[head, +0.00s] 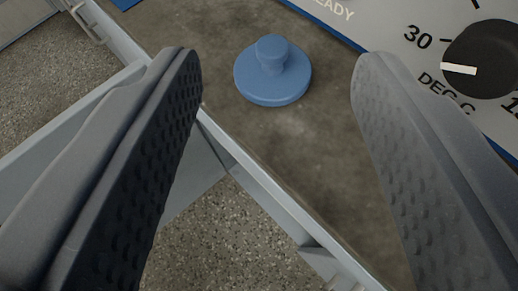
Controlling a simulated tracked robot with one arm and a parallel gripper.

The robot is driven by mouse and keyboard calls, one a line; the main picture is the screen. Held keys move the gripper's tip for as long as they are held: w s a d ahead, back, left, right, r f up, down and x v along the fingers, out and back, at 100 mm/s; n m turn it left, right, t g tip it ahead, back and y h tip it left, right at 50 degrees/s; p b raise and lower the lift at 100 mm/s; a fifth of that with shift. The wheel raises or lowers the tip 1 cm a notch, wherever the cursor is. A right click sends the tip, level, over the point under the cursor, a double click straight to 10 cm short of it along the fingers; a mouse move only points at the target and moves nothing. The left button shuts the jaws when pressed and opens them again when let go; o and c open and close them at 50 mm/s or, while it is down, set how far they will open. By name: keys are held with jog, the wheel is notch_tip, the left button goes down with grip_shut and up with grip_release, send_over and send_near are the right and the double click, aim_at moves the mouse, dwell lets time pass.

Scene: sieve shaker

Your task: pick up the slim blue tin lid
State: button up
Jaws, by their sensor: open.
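The blue lid (272,88) is a small round disc with a knob on top. It lies flat, knob up, on the brown-grey bench top in the upper middle of the head view. My gripper (275,75) is open, with one dark ridged finger on each side of the picture. The lid shows between the two fingertips, apart from both, with nothing held. How far the fingertips are above the bench top is hard to tell.
A panel with a black dial (485,58) and temperature marks stands at the upper right, close to the right finger. The bench top (215,35) has a grey metal front edge running diagonally below the lid. Speckled floor (235,235) shows beyond that edge.

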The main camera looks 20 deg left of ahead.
aim_at(273, 54)
jog(key=w+f, duration=0.2)
jog(key=w+f+p, duration=0.1)
jog(key=w+f, duration=0.1)
jog(key=w+f+p, duration=0.1)
jog(key=w+f, duration=0.1)
jog(key=shift+a+f, duration=0.15)
jog(key=shift+a, duration=0.2)
jog(key=shift+x, duration=3)
jog(key=shift+a, duration=0.1)
grip_shut()
